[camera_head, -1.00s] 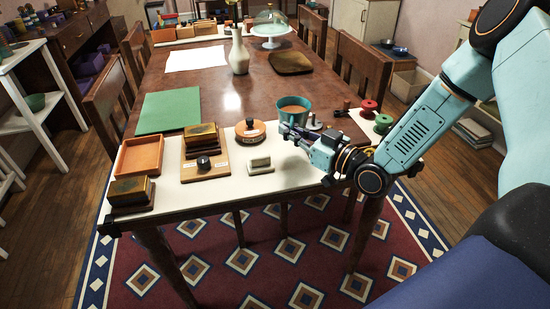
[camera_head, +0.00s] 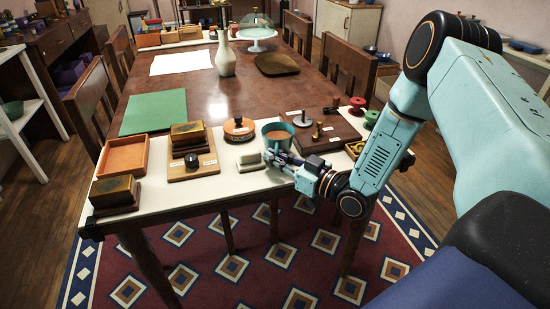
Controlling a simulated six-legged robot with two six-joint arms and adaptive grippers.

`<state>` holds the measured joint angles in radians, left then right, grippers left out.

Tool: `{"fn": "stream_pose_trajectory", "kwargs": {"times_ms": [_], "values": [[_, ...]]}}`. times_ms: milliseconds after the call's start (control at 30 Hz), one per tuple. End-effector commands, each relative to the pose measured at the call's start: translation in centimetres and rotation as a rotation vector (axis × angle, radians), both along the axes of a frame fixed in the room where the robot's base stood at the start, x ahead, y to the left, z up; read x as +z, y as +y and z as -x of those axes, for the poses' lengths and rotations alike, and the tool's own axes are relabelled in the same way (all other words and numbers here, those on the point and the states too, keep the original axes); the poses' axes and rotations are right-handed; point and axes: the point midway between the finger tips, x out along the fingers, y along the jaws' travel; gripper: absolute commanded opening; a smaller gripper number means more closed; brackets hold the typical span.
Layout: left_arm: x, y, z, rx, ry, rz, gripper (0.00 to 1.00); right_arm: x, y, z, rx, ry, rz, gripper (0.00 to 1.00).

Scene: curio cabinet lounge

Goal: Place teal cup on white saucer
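The teal cup (camera_head: 276,130), with brownish contents or interior, is upright at the front right of the table's pale front strip. My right gripper (camera_head: 277,156) reaches in from the right and is at the cup's near side. Its fingers appear shut on the cup's lower near part, though the contact is small and partly hidden. I cannot tell whether the cup's base touches the surface below. No white saucer can be made out. My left gripper is not in view.
A small white block (camera_head: 250,161) sits just left of the cup. A round orange-brown piece (camera_head: 239,127) stands behind it. A wooden board (camera_head: 335,127) with small pieces lies behind right. An orange tray (camera_head: 124,156) and stacked blocks (camera_head: 189,139) stand left. A vase (camera_head: 225,54) stands farther back.

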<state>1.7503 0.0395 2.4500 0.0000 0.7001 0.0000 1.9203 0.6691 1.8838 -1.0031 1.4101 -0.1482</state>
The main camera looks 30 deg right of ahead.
Motion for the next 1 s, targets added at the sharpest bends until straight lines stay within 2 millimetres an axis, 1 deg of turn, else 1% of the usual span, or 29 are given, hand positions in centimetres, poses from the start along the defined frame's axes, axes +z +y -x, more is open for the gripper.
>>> {"fn": "stream_pose_trajectory", "kwargs": {"times_ms": [33, 300, 333, 767, 867, 1000], "values": [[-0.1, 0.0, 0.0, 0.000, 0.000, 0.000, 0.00, -0.1, 0.0, 0.0, 0.000, 0.000, 0.000, 0.07], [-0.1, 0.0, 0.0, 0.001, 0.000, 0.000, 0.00, -0.1, 0.0, 0.0, 0.001, 0.000, 0.000, 0.30], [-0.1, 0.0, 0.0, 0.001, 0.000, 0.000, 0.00, -0.1, 0.0, 0.0, 0.001, 0.000, 0.000, 0.31], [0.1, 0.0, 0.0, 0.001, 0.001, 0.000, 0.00, 0.1, 0.0, 0.0, 0.001, 0.000, 0.000, 0.31], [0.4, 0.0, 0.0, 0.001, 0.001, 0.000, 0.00, 0.1, -0.4, 0.7, -0.003, 0.003, -0.001, 0.31], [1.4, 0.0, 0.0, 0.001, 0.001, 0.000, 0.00, 0.2, -1.2, 2.8, -0.005, 0.004, -0.004, 0.31]]}}
